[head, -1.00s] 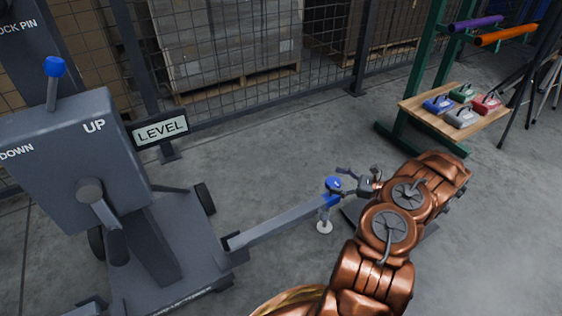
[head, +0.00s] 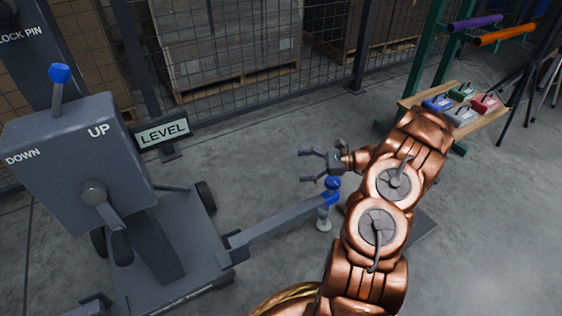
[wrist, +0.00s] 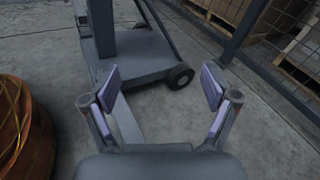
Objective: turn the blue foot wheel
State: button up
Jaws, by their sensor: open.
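The blue foot wheel (head: 332,184) sits at the outer end of a grey outrigger leg (head: 280,222), above a small round foot pad (head: 324,225) on the floor. My gripper (head: 302,166) is open and empty. In the head view it is just above and left of the wheel, with its fingers pointing left and a small gap to the wheel. In the wrist view my open fingers (wrist: 163,88) have nothing between them but floor and part of the leg (wrist: 127,122). The wheel does not show in the wrist view.
The grey machine (head: 75,160) with UP and DOWN marks and a blue-knobbed lever (head: 59,75) stands at left. A LEVEL sign (head: 162,133) stands beside it. A mesh fence (head: 230,60) runs behind. A wooden shelf (head: 415,101) at upper right holds several coloured padlocks.

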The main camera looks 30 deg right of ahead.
jog(key=a+r+n+g+p, duration=0.1)
jog(key=a+r+n+g, duration=0.2)
jog(key=a+r, duration=0.3)
jog(key=shift+s+a+n+g+y, duration=0.15)
jog(key=shift+a+n+g+y, duration=0.25)
jog(key=shift+a, duration=0.85)
jog(key=s+a+r+n+g+h+p, duration=0.2)
jog(key=s+a+r+n+g+p, duration=0.15)
jog(key=a+r+p, duration=0.4)
jog(key=s+a+r+n+g+h+p, duration=0.25)
jog(key=s+a+r+p, duration=0.2)
jog(key=r, duration=0.65)
jog(key=s+a+r+n+g+h+p, duration=0.1)
jog(key=s+a+r+n+g+p, duration=0.1)
jog(key=s+a+r+n+p, duration=0.5)
jog(key=s+d+r+n+h+p, duration=0.1)
jog(key=s+r+h+p, duration=0.2)
jog(key=s+r+p, duration=0.2)
jog(key=s+d+r+n+h+p, duration=0.1)
jog(key=s+r+p, duration=0.4)
jog(key=r, duration=0.5)
jog(key=s+d+r+n+t+h+p, duration=0.1)
jog(key=s+r+n+h+p, duration=0.2)
jog(key=s+r+h+p, duration=0.2)
notch_tip(320, 180, up, 4)
jog(key=s+p, duration=0.1)
jog(key=p, duration=0.3)
jog(key=shift+f, duration=0.2)
